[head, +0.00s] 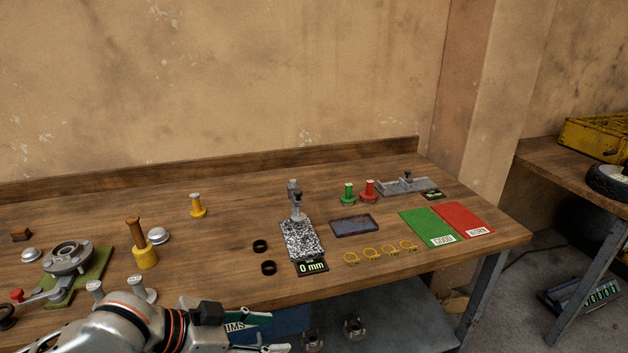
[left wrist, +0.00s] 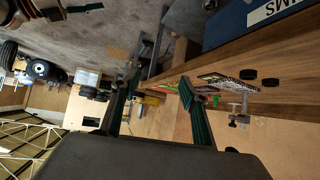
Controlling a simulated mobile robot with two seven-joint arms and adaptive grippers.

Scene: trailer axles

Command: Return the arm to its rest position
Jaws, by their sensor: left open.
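My left gripper (head: 272,332) is at the bottom of the head view, in front of the workbench's front edge. Its green-padded fingers are spread apart with nothing between them. In the left wrist view the two fingers of the gripper (left wrist: 160,84) also stand apart and empty. My left arm (head: 130,328) comes in from the lower left, partly covering the bench's front edge. My right gripper is in neither view.
The wooden workbench (head: 240,232) holds a gauge stand (head: 300,238), black rings (head: 268,267), yellow rings (head: 373,254), a green mat (head: 428,227), a red mat (head: 462,219) and a fixture (head: 68,257). A blue bin (head: 283,322) sits below. A second table (head: 550,164) stands right.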

